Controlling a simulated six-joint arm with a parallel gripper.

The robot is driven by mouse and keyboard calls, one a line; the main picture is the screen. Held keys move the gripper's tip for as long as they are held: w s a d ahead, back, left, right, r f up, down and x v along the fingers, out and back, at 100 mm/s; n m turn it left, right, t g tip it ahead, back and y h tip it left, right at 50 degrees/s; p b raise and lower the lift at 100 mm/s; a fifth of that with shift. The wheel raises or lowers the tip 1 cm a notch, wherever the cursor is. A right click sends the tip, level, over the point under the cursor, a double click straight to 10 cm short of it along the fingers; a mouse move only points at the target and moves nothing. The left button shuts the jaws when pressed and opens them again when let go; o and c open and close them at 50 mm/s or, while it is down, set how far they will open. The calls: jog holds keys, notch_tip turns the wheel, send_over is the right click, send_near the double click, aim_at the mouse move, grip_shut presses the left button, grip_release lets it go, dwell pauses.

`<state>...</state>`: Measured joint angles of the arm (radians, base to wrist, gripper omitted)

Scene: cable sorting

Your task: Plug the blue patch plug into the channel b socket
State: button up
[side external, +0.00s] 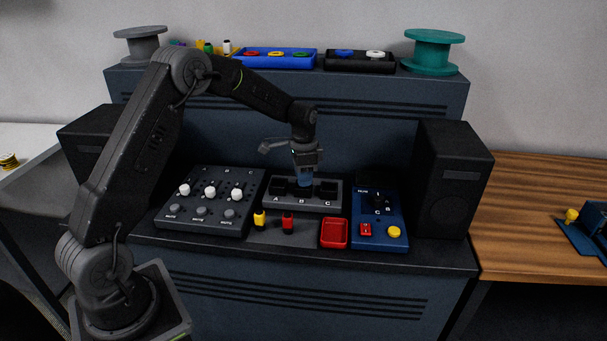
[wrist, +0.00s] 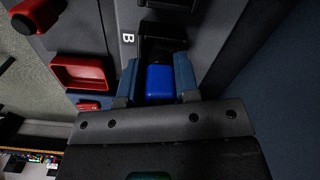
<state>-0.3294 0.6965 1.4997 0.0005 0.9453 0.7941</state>
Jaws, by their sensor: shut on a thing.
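The blue patch plug (wrist: 160,84) is between the two fingers of my gripper (wrist: 158,62) in the wrist view. The gripper is shut on it. In the side view my gripper (side external: 305,180) points down over the dark socket block (side external: 325,207) marked A, B and C, at its middle, B socket. In the wrist view the channel b socket (wrist: 162,38) is a dark box beside the letter B, directly ahead of the plug and in line with it. The plug's front end meets the dark socket area; how deep it sits is hidden. The fingers hide the plug in the side view.
A yellow plug (side external: 260,220) and a red plug (side external: 288,222) stand in front of the socket block. A red tray (side external: 333,234) lies beside them. A mixer panel (side external: 205,222) is left, a blue switch panel (side external: 375,240) right, and a black speaker (side external: 452,180) farther right.

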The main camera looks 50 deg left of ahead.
jog(key=shift+f, duration=0.55)
jog(key=o, duration=1)
jog(key=shift+s+f, duration=0.1)
jog(key=shift+d, duration=0.15)
jog(key=o, duration=0.3)
jog(key=shift+r, duration=3.7)
